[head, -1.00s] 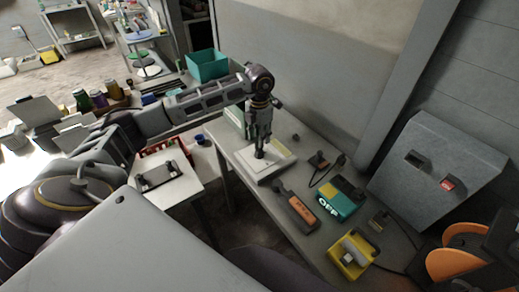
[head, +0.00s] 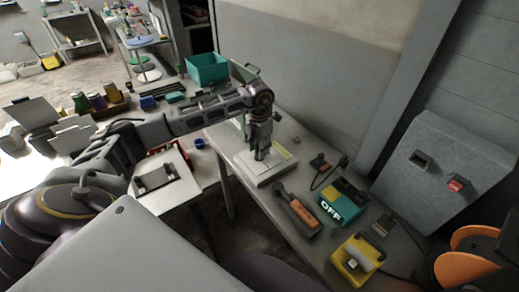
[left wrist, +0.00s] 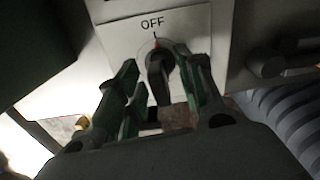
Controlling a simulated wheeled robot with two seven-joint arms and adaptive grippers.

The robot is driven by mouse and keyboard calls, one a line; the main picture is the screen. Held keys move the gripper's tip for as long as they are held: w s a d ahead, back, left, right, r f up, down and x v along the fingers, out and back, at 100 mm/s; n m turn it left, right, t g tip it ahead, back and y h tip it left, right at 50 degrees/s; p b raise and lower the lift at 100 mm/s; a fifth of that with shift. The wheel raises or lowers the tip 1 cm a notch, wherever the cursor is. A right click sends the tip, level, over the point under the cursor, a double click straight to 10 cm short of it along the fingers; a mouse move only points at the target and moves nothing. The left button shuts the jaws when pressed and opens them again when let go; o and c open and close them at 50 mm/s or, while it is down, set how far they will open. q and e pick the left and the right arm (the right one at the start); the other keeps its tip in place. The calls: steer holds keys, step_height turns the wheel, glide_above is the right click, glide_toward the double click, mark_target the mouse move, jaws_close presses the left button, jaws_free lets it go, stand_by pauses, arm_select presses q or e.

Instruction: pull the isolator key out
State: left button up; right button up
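In the left wrist view, a white panel marked OFF carries a round dark switch with a red mark at its top. The dark isolator key (left wrist: 158,84) stands in this switch, between the two green-grey fingers of my left gripper (left wrist: 162,72). The fingers are spread, with a visible gap on the left side of the key; I cannot tell whether the right finger touches it. In the head view my left gripper (head: 261,155) points down over a pale flat box (head: 268,178) on the table, and hides the key. My right gripper does not show.
A grey sloped cabinet (head: 440,175) with a red switch stands at the right. A teal bin (head: 207,68) stands behind my arm.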

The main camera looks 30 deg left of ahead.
arm_select(q)
jaws_close()
steer(key=shift+m+b, duration=0.3)
steer(key=shift+m, duration=0.2)
stand_by(0.9)
steer(key=shift+r, duration=0.25)
stand_by(0.5)
steer(key=shift+r, duration=0.25)
stand_by(0.6)
steer(key=shift+r, duration=0.25)
stand_by(0.9)
steer(key=shift+r, duration=0.5)
stand_by(1.0)
steer(key=shift+r, duration=0.15)
